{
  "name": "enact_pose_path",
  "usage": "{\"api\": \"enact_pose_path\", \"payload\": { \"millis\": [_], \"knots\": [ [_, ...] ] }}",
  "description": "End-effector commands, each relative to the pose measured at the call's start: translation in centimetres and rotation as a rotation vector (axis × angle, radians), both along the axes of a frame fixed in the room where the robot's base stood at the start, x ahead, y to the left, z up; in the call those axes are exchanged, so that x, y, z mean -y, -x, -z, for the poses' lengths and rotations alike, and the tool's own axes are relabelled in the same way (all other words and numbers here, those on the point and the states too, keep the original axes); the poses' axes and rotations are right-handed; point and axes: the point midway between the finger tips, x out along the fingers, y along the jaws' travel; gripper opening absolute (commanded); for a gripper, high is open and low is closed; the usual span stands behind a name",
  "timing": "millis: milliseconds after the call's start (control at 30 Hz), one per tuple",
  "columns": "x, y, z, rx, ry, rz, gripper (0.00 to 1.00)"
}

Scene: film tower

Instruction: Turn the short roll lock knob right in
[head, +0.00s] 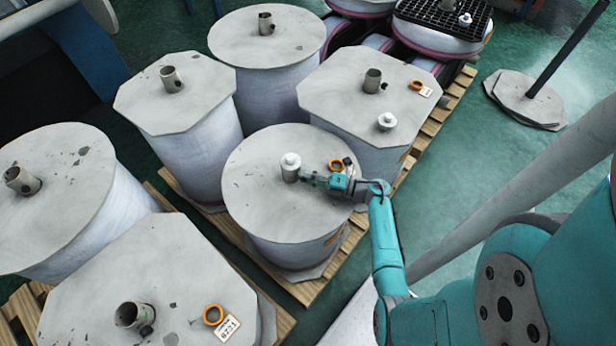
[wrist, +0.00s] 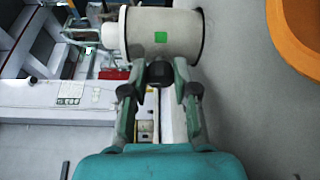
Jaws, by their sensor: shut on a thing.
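The short roll (head: 250,200), with a round grey top plate, stands at the front right corner of the pallet. A pale metal collar with a white cap (head: 291,168) rises from its plate; in the wrist view the collar (wrist: 170,37) lies sideways with a green square on it. The dark lock knob (wrist: 153,73) sticks out of the collar's side. My gripper (wrist: 155,78) is shut on the knob, one finger on each side. In the head view my gripper (head: 308,178) reaches the collar from the right and hides the knob. How far in the knob sits cannot be seen.
An orange ring (head: 340,164) lies on the plate by my gripper; part of it (wrist: 295,35) shows in the wrist view. Taller rolls with core stubs stand close behind and left. Another white cap (head: 387,121) sits on the neighbouring octagonal plate.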

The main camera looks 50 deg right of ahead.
Motion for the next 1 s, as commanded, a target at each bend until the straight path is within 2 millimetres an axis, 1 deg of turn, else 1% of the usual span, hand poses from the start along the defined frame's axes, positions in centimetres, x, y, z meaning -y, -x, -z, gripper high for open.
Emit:
{"api": "enact_pose_path", "payload": {
  "millis": [233, 567, 600, 700, 1000],
  "knots": [
    [0.06, 0.01, 0.09, -0.003, -0.034, 0.002, 0.00],
    [0.05, 0.01, 0.11, -0.003, -0.035, 0.002, 0.00],
    [0.05, 0.01, 0.11, -0.003, -0.035, 0.002, 0.31],
    [0.04, 0.02, 0.10, -0.003, -0.035, 0.002, 0.53],
    [0.10, 0.15, 0.08, -0.002, -0.034, 0.002, 0.53]
  ]
}}
